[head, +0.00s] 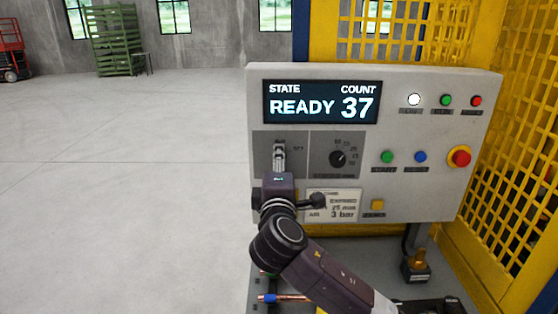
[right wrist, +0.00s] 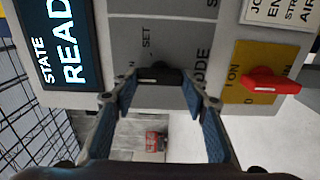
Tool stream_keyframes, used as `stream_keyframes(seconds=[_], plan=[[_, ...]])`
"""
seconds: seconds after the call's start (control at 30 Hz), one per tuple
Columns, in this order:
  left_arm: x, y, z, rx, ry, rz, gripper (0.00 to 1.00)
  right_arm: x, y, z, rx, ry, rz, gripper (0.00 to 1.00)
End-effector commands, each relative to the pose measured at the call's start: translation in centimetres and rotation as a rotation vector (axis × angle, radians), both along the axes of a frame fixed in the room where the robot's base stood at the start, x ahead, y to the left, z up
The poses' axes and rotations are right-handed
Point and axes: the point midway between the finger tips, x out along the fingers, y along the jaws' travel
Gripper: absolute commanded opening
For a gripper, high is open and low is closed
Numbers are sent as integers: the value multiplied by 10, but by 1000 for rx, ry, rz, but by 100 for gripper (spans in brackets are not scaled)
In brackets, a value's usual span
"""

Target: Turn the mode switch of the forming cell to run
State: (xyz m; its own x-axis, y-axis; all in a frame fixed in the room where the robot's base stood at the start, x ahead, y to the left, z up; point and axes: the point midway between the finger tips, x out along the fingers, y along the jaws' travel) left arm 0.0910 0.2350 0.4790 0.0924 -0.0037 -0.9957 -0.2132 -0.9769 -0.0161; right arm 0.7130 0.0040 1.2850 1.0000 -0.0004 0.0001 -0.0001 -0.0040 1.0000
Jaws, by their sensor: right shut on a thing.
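The control panel (head: 420,190) of the forming cell faces me, its display (head: 320,102) reading READY and 37. The mode switch is at the panel's left, mostly hidden by my right gripper (head: 279,155) in the head view. In the right wrist view its black handle (right wrist: 158,74) lies between the fingertips of my right gripper (right wrist: 160,88), which is shut on it. The SET label is beside the handle, and a partly hidden label ending in N is at one end. I cannot tell exactly which mark the handle points to. My left gripper is out of view.
A rotary dial (head: 337,158) is just right of the mode switch. A red switch (right wrist: 272,84) on a yellow plate is close by. Buttons and a red emergency stop (head: 459,157) are further right. A copper tube (head: 283,298) lies below the panel. The floor at left is clear.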

Motion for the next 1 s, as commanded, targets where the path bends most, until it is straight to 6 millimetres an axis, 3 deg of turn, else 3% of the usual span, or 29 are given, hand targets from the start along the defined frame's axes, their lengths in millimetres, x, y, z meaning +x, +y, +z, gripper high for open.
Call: stream_keyframes(seconds=[0.5, 0.53, 0.67, 1.0], plan=[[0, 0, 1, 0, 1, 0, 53, 0, 1, -2, -23, 3, 2, 17], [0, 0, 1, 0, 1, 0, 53, 0, 1, -2, -23, 3, 2, 43], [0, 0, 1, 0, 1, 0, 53, 0, 1, -2, -21, 2, 2, 57], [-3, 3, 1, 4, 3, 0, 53, -2, 1, -1, -19, 1, 1, 59]])
